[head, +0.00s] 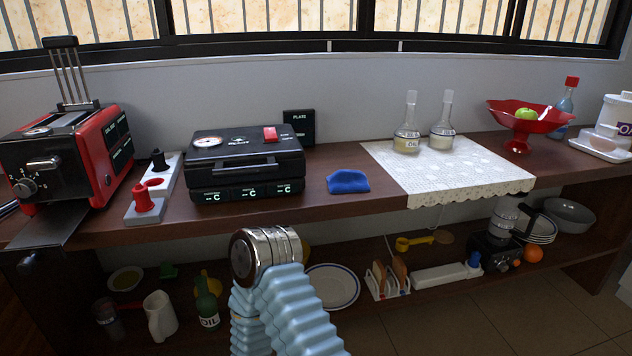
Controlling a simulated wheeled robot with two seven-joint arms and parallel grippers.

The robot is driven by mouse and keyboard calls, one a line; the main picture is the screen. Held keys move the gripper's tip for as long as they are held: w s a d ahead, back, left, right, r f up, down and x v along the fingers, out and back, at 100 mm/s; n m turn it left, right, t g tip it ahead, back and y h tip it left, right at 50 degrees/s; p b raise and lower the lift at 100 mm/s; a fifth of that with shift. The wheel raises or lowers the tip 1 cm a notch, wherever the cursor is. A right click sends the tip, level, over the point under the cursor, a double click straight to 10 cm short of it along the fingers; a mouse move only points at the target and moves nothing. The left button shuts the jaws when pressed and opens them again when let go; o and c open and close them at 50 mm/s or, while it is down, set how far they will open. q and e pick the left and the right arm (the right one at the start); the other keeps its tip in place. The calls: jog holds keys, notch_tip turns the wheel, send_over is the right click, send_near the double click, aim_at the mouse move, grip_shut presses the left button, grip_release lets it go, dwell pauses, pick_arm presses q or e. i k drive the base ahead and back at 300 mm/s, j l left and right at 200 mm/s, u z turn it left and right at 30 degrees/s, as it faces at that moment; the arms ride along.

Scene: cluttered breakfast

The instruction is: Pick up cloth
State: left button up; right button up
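The cloth (348,181) is a small crumpled blue piece. It lies on the dark wooden counter, near its front edge, between the black appliance and the white lace cloth. Nothing touches it from above. A light blue ribbed arm part of mine with a metal end rises at the bottom middle, below and left of the cloth. No gripper fingers show, so neither gripper can be seen.
A black appliance (246,165) stands left of the cloth and a red toaster (103,150) farther left. At right, a lace cloth (470,178) bears two glass bottles; a red bowl (520,114) stands beyond. The counter (300,212) is bare around the cloth. A lower shelf holds dishes.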

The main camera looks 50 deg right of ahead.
aim_at(341, 180)
jog(key=z, duration=1.85)
